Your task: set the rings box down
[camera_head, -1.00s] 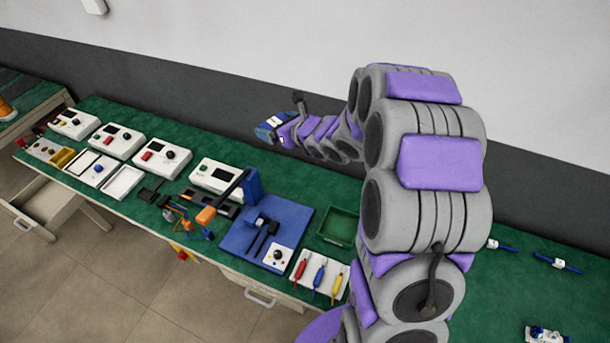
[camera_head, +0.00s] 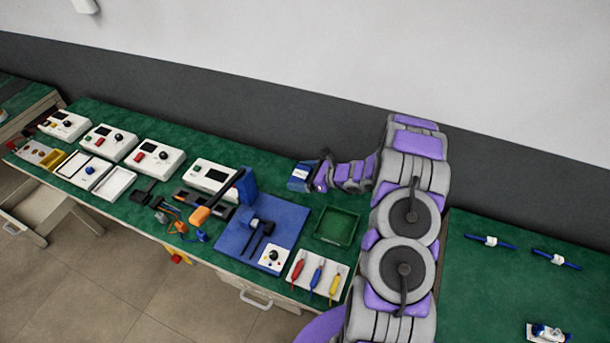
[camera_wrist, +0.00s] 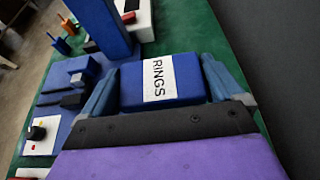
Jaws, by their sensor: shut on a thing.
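The rings box (camera_wrist: 185,80) is a blue box with a white label reading "RINGS" in the wrist view. My gripper (camera_wrist: 162,85) is shut on it, with one finger along each side. In the head view the blue box (camera_head: 299,178) shows at the end of my arm, near the back edge of the green bench (camera_head: 290,205). My gripper (camera_head: 311,180) in that view is small and partly hidden by the arm. I cannot tell whether the box touches the bench top.
A blue mat fixture (camera_head: 290,217) with a tall blue post (camera_head: 247,186) stands left of the box. An empty green tray (camera_head: 337,227) lies to the right. A white tray with screwdrivers (camera_head: 318,276) is at the front. The wall (camera_head: 250,130) is close behind.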

